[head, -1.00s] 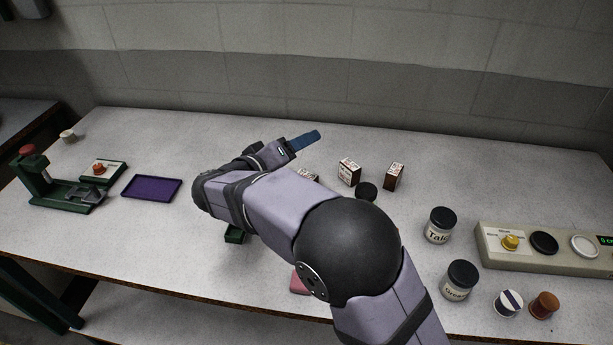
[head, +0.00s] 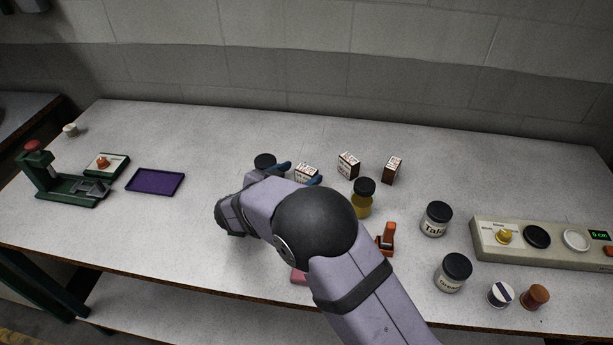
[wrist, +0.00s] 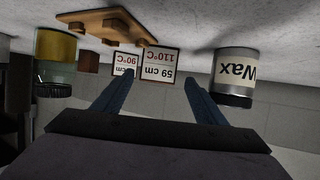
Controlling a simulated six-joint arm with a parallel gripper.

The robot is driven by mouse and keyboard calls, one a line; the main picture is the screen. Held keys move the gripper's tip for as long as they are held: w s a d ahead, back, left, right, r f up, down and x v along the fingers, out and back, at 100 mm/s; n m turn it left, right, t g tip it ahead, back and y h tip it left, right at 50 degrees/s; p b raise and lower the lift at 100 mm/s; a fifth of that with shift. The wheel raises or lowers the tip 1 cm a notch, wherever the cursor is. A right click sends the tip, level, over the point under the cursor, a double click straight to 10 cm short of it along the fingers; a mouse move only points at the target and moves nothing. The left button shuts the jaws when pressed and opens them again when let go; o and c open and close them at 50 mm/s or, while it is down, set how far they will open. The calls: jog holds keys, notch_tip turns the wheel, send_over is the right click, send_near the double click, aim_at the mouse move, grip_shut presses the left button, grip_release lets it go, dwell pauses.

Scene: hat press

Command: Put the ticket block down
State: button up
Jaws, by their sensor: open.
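Three small brown ticket blocks with white printed faces stand on the table towards the back. The left one (head: 306,172) stands between the blue fingers of my gripper (head: 303,175). In the wrist view, which is upside down, this block (wrist: 160,64) reads "59 cm 110°C" and stands upright at the fingertips (wrist: 160,78). The fingers are apart, with a gap visible on each side of it. The middle block (head: 348,166) reads "90°C" in the wrist view (wrist: 124,66). The right block (head: 392,170) stands apart.
The Wax jar (wrist: 235,75) is close beside one finger. A brown pegged board (wrist: 105,22) shows only in the wrist view. A purple tray (head: 155,182) and green press (head: 62,185) are left; table between tray and arm is clear.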

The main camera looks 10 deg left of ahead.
aim_at(304, 171)
jog(key=shift+p+x, duration=0.45)
jog(key=shift+x, duration=0.65)
jog(key=shift+w+d+p, duration=0.35)
jog(key=shift+w+p, duration=0.05)
jog(key=shift+p, duration=0.1)
jog(key=shift+p+x, duration=0.95)
jog(key=shift+x, duration=1.15)
jog(key=shift+f, duration=0.15)
jog(key=shift+s, duration=0.1)
jog(key=shift+c, duration=0.3)
jog(key=c, duration=1.2)
jog(key=shift+r+b, duration=1.55)
jog(key=shift+r, duration=3.5)
